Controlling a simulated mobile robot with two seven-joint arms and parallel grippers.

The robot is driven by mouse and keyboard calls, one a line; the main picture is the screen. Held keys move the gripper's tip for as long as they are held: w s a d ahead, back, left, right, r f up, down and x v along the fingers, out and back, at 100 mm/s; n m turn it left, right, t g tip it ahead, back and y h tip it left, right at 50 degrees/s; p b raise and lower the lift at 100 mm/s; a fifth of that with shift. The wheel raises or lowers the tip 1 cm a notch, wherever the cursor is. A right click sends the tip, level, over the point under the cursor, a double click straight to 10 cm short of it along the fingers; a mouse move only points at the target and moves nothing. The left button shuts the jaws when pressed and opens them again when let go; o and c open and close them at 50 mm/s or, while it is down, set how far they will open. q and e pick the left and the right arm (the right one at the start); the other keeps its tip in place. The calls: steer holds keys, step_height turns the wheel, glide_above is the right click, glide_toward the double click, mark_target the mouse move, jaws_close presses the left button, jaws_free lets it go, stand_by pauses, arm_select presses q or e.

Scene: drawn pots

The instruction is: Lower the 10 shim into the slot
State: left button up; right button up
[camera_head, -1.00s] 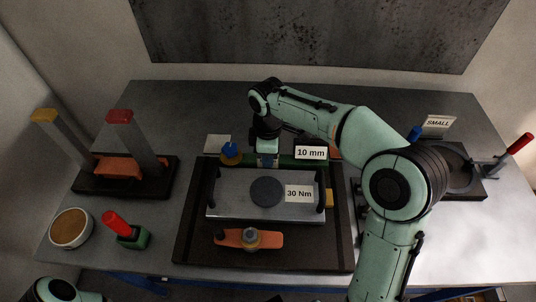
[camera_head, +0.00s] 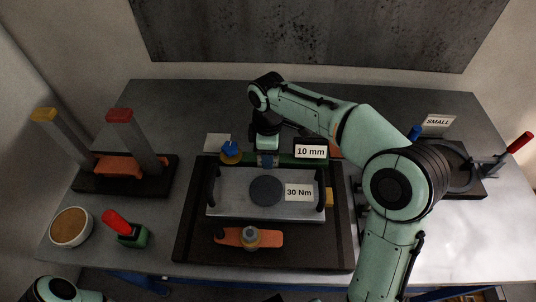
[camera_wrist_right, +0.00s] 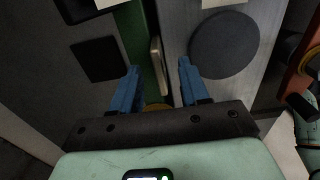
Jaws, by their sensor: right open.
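My right gripper (camera_head: 267,163) is over the green strip (camera_head: 288,160) at the back of the grey plate (camera_head: 235,208). In the right wrist view the two blue fingers (camera_wrist_right: 158,66) are open and apart. Between and just beyond their tips is a narrow tan piece (camera_wrist_right: 156,55), lying along the green strip (camera_wrist_right: 136,35) beside the grey plate. It looks like the shim, but I cannot tell how deep it sits. A "10 mm" label (camera_head: 311,152) stands right of the gripper. The slot is not clearly visible. Only part of my left arm shows; its gripper is out of view.
The grey plate has a dark disc (camera_head: 266,191), a "30 Nm" label (camera_head: 299,192) and black handles. A blue-topped yellow knob (camera_head: 230,152) is close left of my right gripper. An orange bar (camera_head: 232,237) lies in front.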

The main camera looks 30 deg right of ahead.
arm_select(q)
steer(key=w+r+p, duration=0.2)
steer(key=r, duration=0.1)
steer(key=shift+r, duration=0.1)
arm_select(e)
step_height(320, 180, up, 12)
stand_by(0.3)
